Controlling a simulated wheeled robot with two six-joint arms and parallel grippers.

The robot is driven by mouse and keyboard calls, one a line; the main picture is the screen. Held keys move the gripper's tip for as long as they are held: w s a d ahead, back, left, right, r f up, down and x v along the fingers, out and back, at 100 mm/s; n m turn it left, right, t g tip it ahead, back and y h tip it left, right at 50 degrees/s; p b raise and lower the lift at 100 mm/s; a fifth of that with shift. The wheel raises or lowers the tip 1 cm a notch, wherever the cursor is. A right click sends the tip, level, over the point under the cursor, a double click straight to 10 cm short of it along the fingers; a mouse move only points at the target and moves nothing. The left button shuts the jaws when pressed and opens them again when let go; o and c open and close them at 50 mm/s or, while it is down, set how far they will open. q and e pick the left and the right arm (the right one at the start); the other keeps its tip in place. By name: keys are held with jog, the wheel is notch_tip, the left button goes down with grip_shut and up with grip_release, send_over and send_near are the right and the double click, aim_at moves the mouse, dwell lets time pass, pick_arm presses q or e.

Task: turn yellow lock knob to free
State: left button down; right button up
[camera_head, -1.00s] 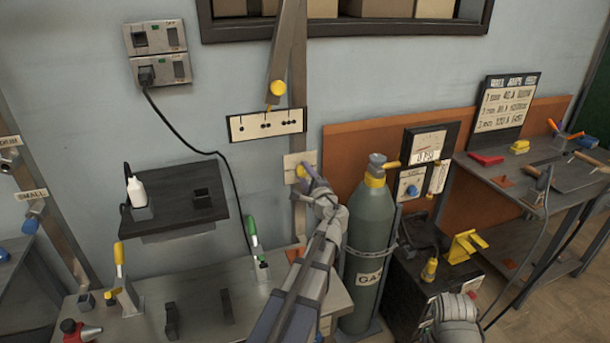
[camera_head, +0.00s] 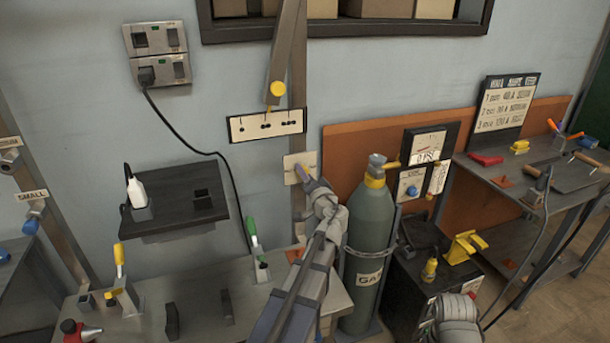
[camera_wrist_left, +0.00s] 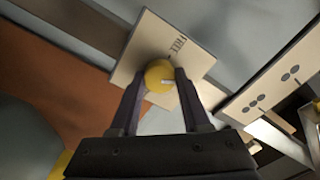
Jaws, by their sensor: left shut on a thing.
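The yellow lock knob (camera_wrist_left: 156,73) is round with a white pointer mark, on a pale square plate (camera_wrist_left: 136,57). The plate carries the word FREE, above and right of the knob in the left wrist view. The pointer mark lies toward the right finger, not in line with the word. My left gripper (camera_wrist_left: 159,84) is shut on the knob, one finger on each side. In the head view my left gripper (camera_head: 305,180) reaches the plate (camera_head: 291,165) on the wall post and hides the knob. No right gripper fingers show.
A pale strip with black dots (camera_head: 266,125) and a yellow-ended lever (camera_head: 277,89) sit above the plate. A green gas cylinder (camera_head: 371,220) stands close to the right of my left arm. A dark shelf (camera_head: 170,205) is to the left.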

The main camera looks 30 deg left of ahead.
pick_arm(q)
jog(key=n, duration=1.2)
jog(key=shift+s+n, duration=0.1)
jog(key=shift+n, duration=0.2)
dwell(0.5)
jog(key=shift+c, duration=1.9)
grip_release()
jog(key=v, duration=0.7)
jog(key=shift+s+d, duration=0.2)
jog(key=shift+d, duration=0.1)
